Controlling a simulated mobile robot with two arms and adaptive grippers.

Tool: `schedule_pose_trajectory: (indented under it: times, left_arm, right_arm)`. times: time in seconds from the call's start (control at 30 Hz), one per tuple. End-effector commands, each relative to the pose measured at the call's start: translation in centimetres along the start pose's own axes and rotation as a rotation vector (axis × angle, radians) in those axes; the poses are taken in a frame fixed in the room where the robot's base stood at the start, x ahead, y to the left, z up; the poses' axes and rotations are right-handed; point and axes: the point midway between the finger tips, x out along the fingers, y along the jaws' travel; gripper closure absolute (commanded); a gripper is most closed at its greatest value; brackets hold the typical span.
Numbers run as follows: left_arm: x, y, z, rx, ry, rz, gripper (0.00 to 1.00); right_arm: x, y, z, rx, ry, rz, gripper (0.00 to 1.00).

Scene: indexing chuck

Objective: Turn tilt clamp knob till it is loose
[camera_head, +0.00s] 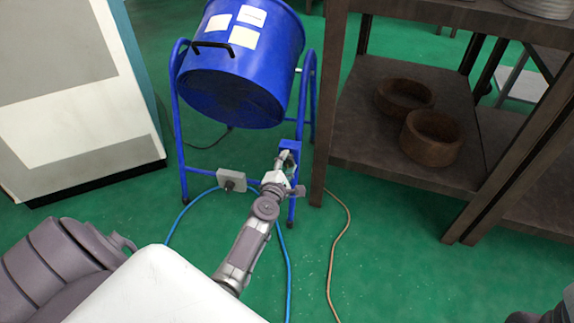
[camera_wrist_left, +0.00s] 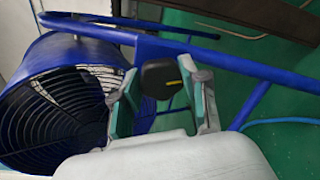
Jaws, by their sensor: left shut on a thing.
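The tilt clamp knob (camera_wrist_left: 160,78) is a dark, rounded knob with a small yellow mark. It shows between the fingers in the left wrist view, on the side of the blue fan's stand. My left gripper (camera_head: 287,162) is shut on it; in the left wrist view its fingers (camera_wrist_left: 160,88) lie on either side of the knob. In the head view the gripper hides the knob, beside the stand's right upright. The blue drum fan (camera_head: 243,62) hangs tilted in its tubular stand (camera_head: 178,130); its grille (camera_wrist_left: 65,110) also shows in the left wrist view.
A grey box (camera_head: 231,180) sits low on the stand. A dark shelf (camera_head: 400,150) with two brown bowls stands at the right. A pale cabinet (camera_head: 75,100) stands at the left. Blue and tan cables cross the green floor (camera_head: 390,260).

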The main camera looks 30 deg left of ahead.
Motion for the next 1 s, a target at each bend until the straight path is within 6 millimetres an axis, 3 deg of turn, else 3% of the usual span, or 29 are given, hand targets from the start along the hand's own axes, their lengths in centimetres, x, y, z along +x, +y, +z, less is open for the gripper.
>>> schedule_pose_trajectory:
  times: [0.73, 0.77, 0.9, 1.0]
  left_arm:
    - [-0.07, -0.14, -0.09, -0.083, -0.008, -0.003, 0.90]
    - [-0.07, -0.14, -0.10, -0.083, -0.008, -0.003, 0.51]
    - [-0.05, -0.10, -0.08, -0.083, -0.008, -0.002, 0.30]
    - [-0.03, -0.07, -0.06, -0.083, -0.008, -0.001, 0.30]
  right_arm:
    - [0.20, 0.00, 0.07, -0.002, 0.013, -0.003, 0.60]
    - [0.20, 0.00, 0.08, -0.003, 0.013, -0.003, 0.60]
    - [0.19, 0.00, 0.08, -0.002, 0.013, -0.003, 0.60]
    - [0.19, 0.00, 0.09, -0.002, 0.013, -0.003, 0.60]
